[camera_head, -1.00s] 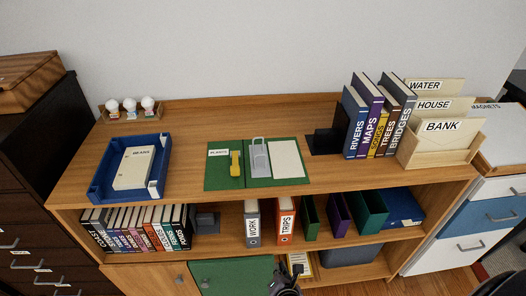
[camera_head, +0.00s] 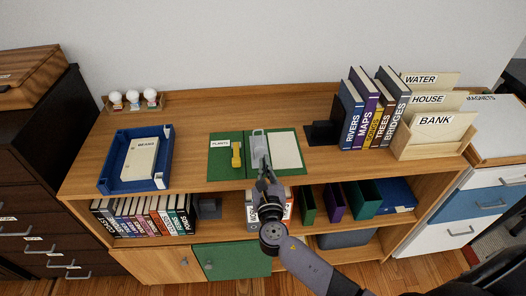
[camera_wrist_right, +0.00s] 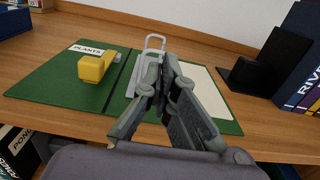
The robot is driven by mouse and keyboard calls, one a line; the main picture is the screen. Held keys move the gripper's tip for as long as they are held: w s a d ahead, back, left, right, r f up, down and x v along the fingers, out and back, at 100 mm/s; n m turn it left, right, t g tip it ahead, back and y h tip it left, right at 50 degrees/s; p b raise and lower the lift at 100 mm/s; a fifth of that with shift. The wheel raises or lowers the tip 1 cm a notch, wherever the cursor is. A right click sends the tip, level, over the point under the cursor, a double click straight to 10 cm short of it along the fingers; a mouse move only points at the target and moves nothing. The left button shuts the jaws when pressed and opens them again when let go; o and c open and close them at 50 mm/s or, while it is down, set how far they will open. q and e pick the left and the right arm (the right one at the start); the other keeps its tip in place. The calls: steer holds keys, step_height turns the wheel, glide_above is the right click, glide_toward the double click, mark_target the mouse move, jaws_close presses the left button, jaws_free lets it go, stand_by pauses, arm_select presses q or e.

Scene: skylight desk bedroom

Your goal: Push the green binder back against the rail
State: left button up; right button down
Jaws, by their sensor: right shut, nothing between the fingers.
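The green binder (camera_head: 219,168) lies open and flat on the cabinet top, with a PLANTS label, a yellow piece, a grey metal clip and a white sheet on it. It also shows in the right wrist view (camera_wrist_right: 52,88). The wooden rail (camera_head: 240,97) runs along the back of the top, with a strip of bare wood between it and the binder. My right gripper (camera_head: 264,166) is shut and empty, at the binder's front middle by the metal clip. Its fingers (camera_wrist_right: 161,62) overlap the clip in the wrist view; contact cannot be told. My left gripper is not in view.
A blue tray (camera_head: 106,172) stands left of the binder. A black bookend (camera_head: 322,132), upright books (camera_head: 351,118) and a wooden file box (camera_head: 452,146) stand to the right. The lower shelf holds more binders, partly hidden by my right arm.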

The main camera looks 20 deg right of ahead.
steer(key=shift+p+x, duration=0.35)
steer(key=shift+x, duration=1.95)
